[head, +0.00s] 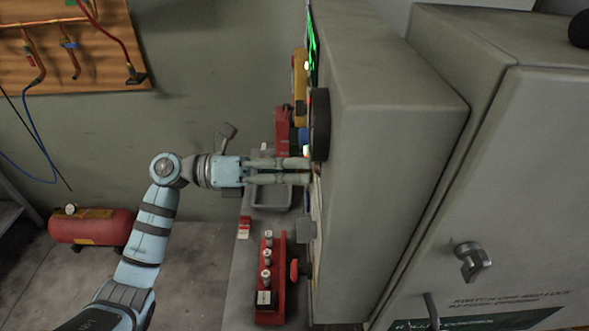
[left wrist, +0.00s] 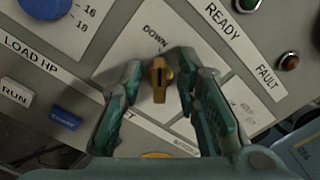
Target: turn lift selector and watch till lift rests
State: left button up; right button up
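The lift selector (left wrist: 159,82) is a small yellow-brown knob with a dark slot, on a white plate of the control panel. The word DOWN is printed just above and left of it in the left wrist view. My left gripper (left wrist: 158,72) has one finger on each side of the knob, with gaps visible between fingers and knob. In the head view my left gripper (head: 308,170) reaches right to the panel face, which is seen edge-on, and the knob is hidden there. The lift itself is not identifiable. My right gripper is not in view.
Near the selector are the READY lamp (left wrist: 249,5), the red FAULT lamp (left wrist: 289,61), a white RUN button (left wrist: 17,92) and a blue button (left wrist: 65,118). A red rack (head: 270,280) stands below my gripper. A grey cabinet (head: 500,180) fills the right; a red tank (head: 92,227) lies left.

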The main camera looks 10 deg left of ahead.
pick_arm(q)
jog(key=v, duration=1.2)
jog(key=shift+f, duration=0.1)
